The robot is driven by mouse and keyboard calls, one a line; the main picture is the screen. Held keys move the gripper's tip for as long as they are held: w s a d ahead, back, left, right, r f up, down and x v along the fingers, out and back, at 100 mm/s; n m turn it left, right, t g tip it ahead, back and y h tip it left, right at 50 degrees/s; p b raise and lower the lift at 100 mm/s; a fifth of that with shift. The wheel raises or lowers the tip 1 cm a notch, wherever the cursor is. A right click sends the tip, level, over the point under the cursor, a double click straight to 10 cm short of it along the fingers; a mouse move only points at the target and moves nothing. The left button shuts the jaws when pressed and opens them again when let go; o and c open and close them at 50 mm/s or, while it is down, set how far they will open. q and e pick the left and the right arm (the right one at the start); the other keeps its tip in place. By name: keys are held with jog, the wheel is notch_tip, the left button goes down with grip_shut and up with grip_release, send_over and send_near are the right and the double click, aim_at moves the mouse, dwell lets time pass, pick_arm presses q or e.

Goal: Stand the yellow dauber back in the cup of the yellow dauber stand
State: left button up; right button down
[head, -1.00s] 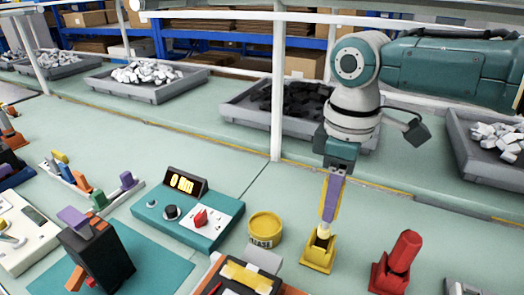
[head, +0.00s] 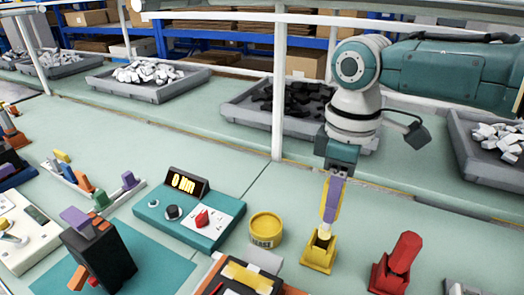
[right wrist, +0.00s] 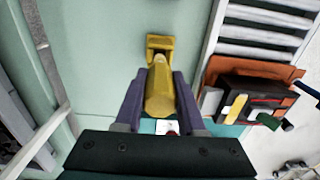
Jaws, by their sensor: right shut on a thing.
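The yellow dauber (right wrist: 160,92) is held between the purple fingers of my right gripper (head: 331,205), which is shut on it. In the head view the dauber is close to upright, with its pale lower end (head: 323,233) at the cup of the yellow dauber stand (head: 319,256). I cannot tell how deep this end sits in the cup. The stand also shows in the right wrist view (right wrist: 160,43), just beyond the dauber's far end. My left gripper is not in view.
A red dauber in a red stand (head: 398,262) is close on the right. A yellow tin (head: 265,229) stands to the left, beside the teal meter box (head: 190,222). A black device (head: 98,258) is at the lower left. Grey bins line the back; bench behind the stand is clear.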

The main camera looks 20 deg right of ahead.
aim_at(327, 229)
jog(key=shift+f+b, duration=0.8)
jog(key=shift+f, duration=0.4)
jog(key=shift+f+b, duration=0.8)
jog(key=shift+f, duration=0.25)
jog(key=shift+f+b, duration=0.6)
jog(key=shift+f, duration=0.2)
jog(key=shift+c, duration=2.1)
grip_release()
notch_tip(327, 229, up, 10)
jog(key=shift+p, duration=0.8)
